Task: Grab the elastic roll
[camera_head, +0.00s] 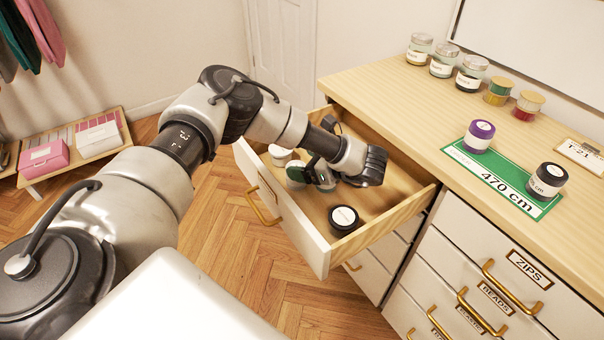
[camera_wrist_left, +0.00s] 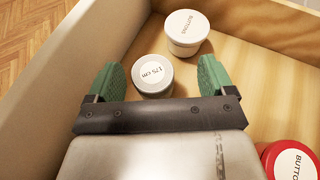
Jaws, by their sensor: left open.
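A grey roll with a white "175 cm" label (camera_wrist_left: 152,75), which seems to be the elastic roll, stands in the open drawer (camera_head: 284,208). My left gripper (camera_head: 312,178) is inside the drawer. In the left wrist view its green fingers (camera_wrist_left: 161,80) are open, one on each side of the roll, with gaps on both sides. The roll stands slightly ahead of the palm and is not gripped. In the head view the fingers partly cover that spot. My right gripper is not in view.
A white buttons jar (camera_wrist_left: 187,32) stands just beyond the roll; a red one (camera_wrist_left: 290,162) is at lower right. A black-sided container (camera_head: 343,219) sits nearer the drawer front. On the counter, a purple roll (camera_head: 479,136) and black roll (camera_head: 547,181) stand on a green "470 cm" card (camera_head: 495,177).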

